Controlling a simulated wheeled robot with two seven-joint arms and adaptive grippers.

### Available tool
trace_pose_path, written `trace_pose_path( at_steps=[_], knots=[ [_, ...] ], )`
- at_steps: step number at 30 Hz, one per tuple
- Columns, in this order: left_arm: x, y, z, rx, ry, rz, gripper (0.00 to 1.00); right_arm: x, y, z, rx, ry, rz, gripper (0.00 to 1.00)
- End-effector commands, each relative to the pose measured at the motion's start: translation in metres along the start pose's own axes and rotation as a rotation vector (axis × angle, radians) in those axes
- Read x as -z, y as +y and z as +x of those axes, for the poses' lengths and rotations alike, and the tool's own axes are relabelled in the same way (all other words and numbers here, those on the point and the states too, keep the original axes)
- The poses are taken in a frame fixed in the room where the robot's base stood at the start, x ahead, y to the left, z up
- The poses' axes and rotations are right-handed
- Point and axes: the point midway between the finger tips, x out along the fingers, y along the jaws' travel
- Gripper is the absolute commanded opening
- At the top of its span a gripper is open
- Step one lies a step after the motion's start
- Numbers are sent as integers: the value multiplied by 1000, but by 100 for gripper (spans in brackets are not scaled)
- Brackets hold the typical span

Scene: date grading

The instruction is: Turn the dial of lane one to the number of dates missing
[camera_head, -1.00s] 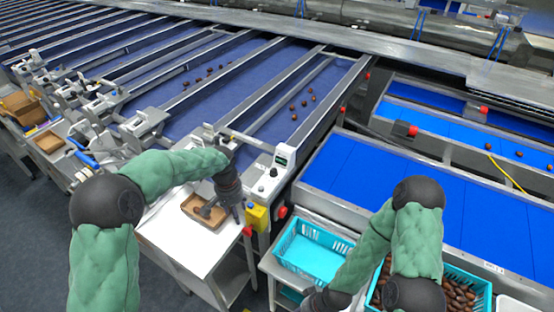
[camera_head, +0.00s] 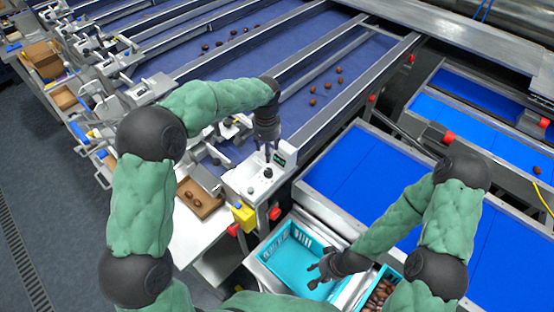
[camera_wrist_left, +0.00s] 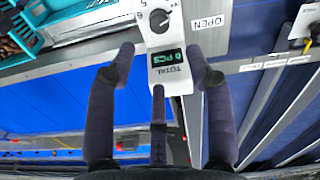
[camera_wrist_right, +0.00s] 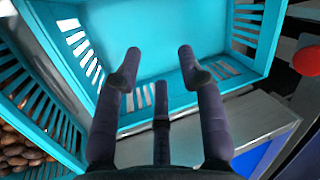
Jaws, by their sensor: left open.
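The control box (camera_head: 243,181) of the near lane has a black dial (camera_head: 268,173) and a small display. In the left wrist view the dial (camera_wrist_left: 158,20) sits at the top, with its numbers mostly out of frame; the green display (camera_wrist_left: 166,58) reads "0 PCS" above "TOTAL". My left gripper (camera_head: 267,149) is open and empty above the box, fingers spread around the display in its wrist view. Several dates (camera_head: 326,86) lie on that lane's blue belt. A brown tray (camera_head: 212,207) holds two dates (camera_head: 194,198). My right gripper (camera_head: 318,272) is open and empty over a teal basket (camera_head: 278,262).
A second teal basket (camera_wrist_right: 38,97) full of dates stands beside the empty one. A yellow block (camera_head: 244,216) and red buttons (camera_head: 274,213) are on the front of the lane. A wide blue conveyor (camera_head: 350,165) runs to the right.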

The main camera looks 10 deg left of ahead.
Motion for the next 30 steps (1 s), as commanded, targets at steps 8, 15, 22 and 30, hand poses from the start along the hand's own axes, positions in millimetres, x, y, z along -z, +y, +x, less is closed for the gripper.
trace_pose_path(
  at_steps=[8,15,22,30],
  knots=[
    [-2,0,38,-1,-7,0,53,0,-1,-3,0,0,0,40],
    [-2,0,79,-1,-5,1,53,0,-2,-6,0,0,0,40],
    [-1,1,102,-1,-4,1,53,0,-3,-8,0,0,0,40],
    [-1,0,107,-1,-1,0,53,0,-3,-8,0,1,0,40]
  ],
)
